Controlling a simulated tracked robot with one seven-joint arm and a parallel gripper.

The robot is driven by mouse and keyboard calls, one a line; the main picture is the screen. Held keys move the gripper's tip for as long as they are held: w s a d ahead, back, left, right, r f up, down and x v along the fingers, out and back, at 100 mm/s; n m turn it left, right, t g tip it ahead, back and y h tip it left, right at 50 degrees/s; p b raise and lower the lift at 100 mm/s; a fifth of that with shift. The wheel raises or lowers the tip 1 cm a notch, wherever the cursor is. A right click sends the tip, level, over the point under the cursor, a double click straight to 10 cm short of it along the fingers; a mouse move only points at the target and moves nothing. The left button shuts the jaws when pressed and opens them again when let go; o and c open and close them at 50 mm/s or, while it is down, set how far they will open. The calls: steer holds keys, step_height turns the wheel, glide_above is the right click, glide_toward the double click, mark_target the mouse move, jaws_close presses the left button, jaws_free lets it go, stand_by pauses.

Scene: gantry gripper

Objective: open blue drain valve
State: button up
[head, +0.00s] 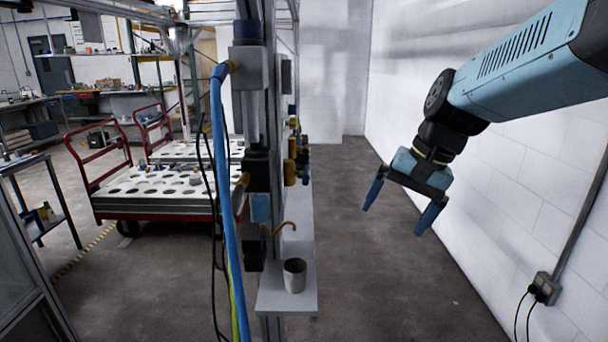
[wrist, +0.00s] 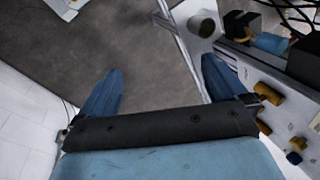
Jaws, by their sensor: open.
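A small blue part (head: 260,208), which looks like the drain valve, sits low on the upright equipment column, above a black block. In the wrist view the blue part (wrist: 270,42) shows at upper right, partly hidden by dark fittings. I cannot tell its handle position. A curved brass spout (head: 281,228) sticks out just below it, above a grey cup (head: 294,275). My gripper (head: 399,208) is open and empty, pointing down in free air to the right of the column. In the wrist view its blue fingers (wrist: 162,72) are spread wide, apart from the valve.
The cup stands on a light shelf (head: 272,300) fixed to the column. Brass fittings (wrist: 268,95) stick out from the panel near my right finger in the wrist view. Blue hoses (head: 224,180) hang on the column's left. A white wall (head: 520,180) bounds the right side.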

steer(key=w+a+f+m+g+y, duration=0.1)
steer(key=w+a+m+g+y, duration=0.1)
steer(key=w+m+y, duration=0.3)
steer(key=w+a+f+m+g+y, duration=0.1)
steer(key=w+a+y, duration=0.1)
steer(key=w, duration=0.6)
steer(key=m+t+y, duration=0.2)
steer(key=m+y, duration=0.4)
steer(key=y, duration=0.2)
glide_toward(304, 173)
steer(key=a, duration=0.3)
steer(key=w+a, duration=0.1)
steer(key=a, duration=0.2)
steer(key=w+a, duration=0.1)
steer(key=a, duration=0.1)
steer(key=shift+a+f, duration=0.25)
steer(key=shift+a, duration=0.15)
steer(key=shift+c, duration=0.5)
steer(key=c, duration=0.6)
